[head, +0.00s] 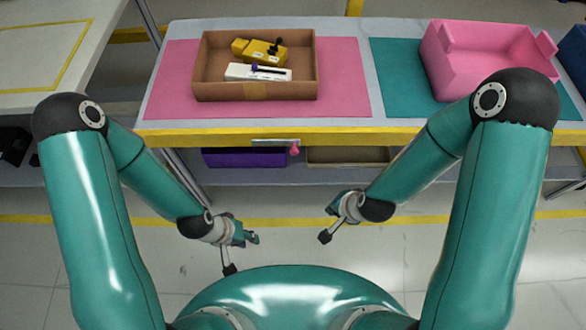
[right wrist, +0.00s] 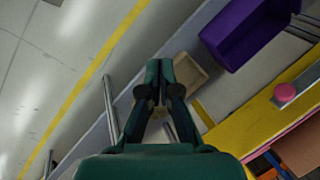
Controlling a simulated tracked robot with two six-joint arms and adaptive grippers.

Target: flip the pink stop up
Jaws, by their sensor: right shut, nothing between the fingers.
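The pink stop (head: 294,150) is a small knob at the yellow front edge of the table, at the right end of a grey plate (head: 272,142). It appears to hang down below the plate. In the right wrist view the pink stop (right wrist: 285,92) is a round pink end against the yellow edge, at the right. My right gripper (head: 334,208) is shut and empty, below and in front of the table edge, apart from the stop. Its closed fingers (right wrist: 160,72) show in the right wrist view. My left gripper (head: 250,238) is lower and further left, small and seen at an angle.
On the table, a brown box (head: 205,75) holds a yellow module and a white module with levers. A pink bin (head: 460,75) stands at the right. A purple bin (head: 245,158) and a tan tray (head: 345,156) sit on the shelf below. The floor before the table is clear.

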